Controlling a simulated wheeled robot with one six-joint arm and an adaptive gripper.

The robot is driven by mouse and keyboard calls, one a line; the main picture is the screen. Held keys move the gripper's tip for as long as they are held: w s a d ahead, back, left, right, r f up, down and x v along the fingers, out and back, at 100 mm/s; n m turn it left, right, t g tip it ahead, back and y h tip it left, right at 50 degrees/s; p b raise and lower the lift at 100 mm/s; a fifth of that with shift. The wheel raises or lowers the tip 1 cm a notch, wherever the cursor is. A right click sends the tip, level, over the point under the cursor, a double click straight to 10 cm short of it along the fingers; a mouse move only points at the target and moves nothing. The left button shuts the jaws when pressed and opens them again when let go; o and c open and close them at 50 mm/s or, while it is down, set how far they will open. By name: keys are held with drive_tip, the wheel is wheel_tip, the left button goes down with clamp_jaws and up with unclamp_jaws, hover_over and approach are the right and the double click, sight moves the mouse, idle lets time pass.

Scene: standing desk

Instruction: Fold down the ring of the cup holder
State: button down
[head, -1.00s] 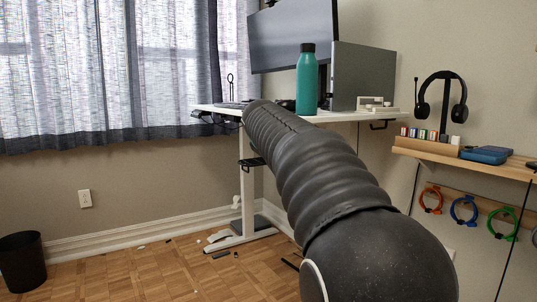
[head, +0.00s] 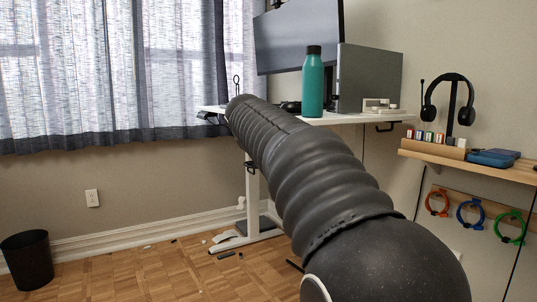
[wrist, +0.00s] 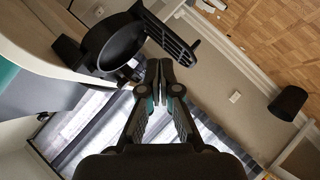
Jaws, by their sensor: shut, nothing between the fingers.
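The black cup holder (wrist: 115,45) shows in the wrist view at upper left, beside the pale desk edge. It has a round ring (wrist: 92,42) with an opening and a slatted piece (wrist: 172,40) reaching out to the right. I cannot tell exactly how far the ring is tilted. My gripper (wrist: 160,72) is shut and empty, its tips just below and right of the ring in the picture; contact cannot be told. In the head view only a small dark part of the holder (head: 250,167) shows under the desk; my arm hides the rest and the gripper.
The white desk (head: 345,117) carries a teal bottle (head: 313,85), a monitor (head: 300,38) and a grey computer case (head: 368,80). A wooden shelf (head: 480,165) with a headset stand is at right. A black bin (head: 28,260) stands on the floor at left; small litter lies on the floor.

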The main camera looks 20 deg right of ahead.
drive_tip(key=s+a, duration=0.6)
drive_tip(key=s, duration=0.1)
drive_tip(key=s+a+f+m+g+y+p, duration=0.1)
drive_tip(key=s+a+f+g+y, duration=0.1)
drive_tip(key=s+f, duration=0.4)
drive_tip(key=s+a+f+m+g+y, duration=0.1)
drive_tip(key=s+f, duration=0.2)
drive_tip(key=f, duration=0.5)
drive_tip(key=s+a+f+m+g+y+p, duration=0.1)
drive_tip(key=s+a+f+p, duration=0.1)
drive_tip(key=s, duration=0.8)
drive_tip(key=s+a+f+m+y+p, duration=0.1)
drive_tip(key=s+f+p, duration=0.3)
drive_tip(key=s, duration=0.7)
drive_tip(key=shift+s+a+f+m+g+y+p, duration=0.15)
drive_tip(key=shift+a+f+m+g+y+p, duration=0.3)
drive_tip(key=shift+a, duration=0.25)
drive_tip(key=shift+r, duration=0.1)
